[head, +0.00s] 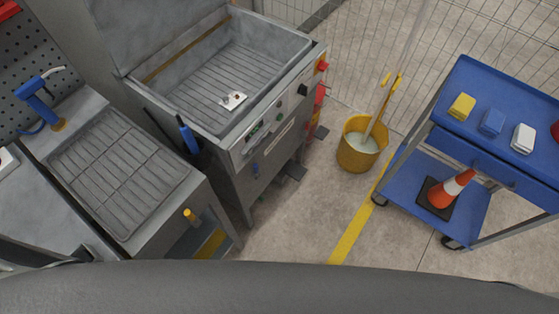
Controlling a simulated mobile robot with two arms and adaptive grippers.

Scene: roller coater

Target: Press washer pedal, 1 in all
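The washer (232,150) is a grey metal cabinet with its lid raised and a slatted basin inside. A small white item with dark and reddish spots (233,101) lies in the basin. A dark flat plate (296,172) sticks out low at the washer's front, near the floor, and looks like a pedal. A second dark plate (320,132) shows farther back by red parts. I cannot tell for sure which is the pedal, or whether either is pressed down. Neither of my grippers is in view.
A grey sink bench (120,190) with a yellow-handled valve (190,215) stands at left. A yellow mop bucket (357,155) stands right of the washer. A blue cart (480,85) holds sponge-like blocks, with a cone (452,190) below.

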